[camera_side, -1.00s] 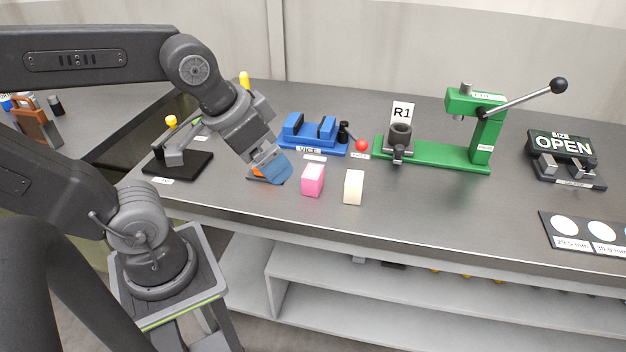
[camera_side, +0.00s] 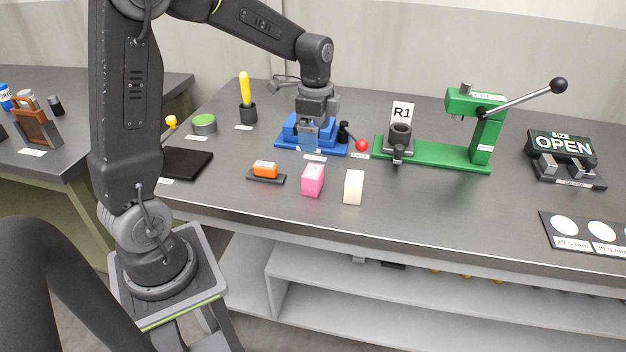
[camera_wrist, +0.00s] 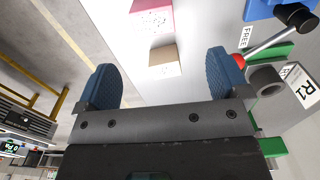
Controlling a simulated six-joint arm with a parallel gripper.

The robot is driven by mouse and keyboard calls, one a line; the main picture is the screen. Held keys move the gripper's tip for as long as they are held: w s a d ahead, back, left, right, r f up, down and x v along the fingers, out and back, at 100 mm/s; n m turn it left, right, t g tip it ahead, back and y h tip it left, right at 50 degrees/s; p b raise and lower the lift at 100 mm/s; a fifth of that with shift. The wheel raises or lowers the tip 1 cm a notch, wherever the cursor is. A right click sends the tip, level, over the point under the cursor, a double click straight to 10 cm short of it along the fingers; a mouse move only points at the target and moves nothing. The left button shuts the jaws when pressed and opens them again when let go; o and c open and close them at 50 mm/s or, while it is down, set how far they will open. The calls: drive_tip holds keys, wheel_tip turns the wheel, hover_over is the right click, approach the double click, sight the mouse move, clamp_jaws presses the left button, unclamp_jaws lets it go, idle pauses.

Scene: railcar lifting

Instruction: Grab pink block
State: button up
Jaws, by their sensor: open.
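The pink block (camera_side: 312,180) stands on the grey bench near its front edge. In the wrist view the pink block (camera_wrist: 151,22) shows at the top, cut by the frame edge and beyond the fingertips. My gripper (camera_side: 308,140) hangs fingers-down behind the pink block, over or just in front of the blue vise. In the wrist view my gripper (camera_wrist: 161,65) has its two blue fingers wide apart, with nothing held between them. I cannot tell its exact height above the vise.
A green press (camera_side: 440,160) stands right.

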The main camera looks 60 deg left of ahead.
sight(313, 171)
wheel_tip(313, 171, down, 7)
drive_tip(key=shift+f, duration=0.1)
drive_tip(key=f, duration=0.3)
drive_tip(key=s+f, duration=0.1)
drive_tip(key=shift+d+f, duration=0.2)
drive_tip(key=shift+d, duration=0.05)
drive_tip(key=shift+f, duration=0.55)
drive_tip(key=shift+w, duration=0.1)
drive_tip(key=shift+c, duration=0.4)
drive_tip(key=shift+r, duration=0.1)
drive_tip(key=c, duration=1.2)
drive_tip(key=shift+o, duration=0.2)
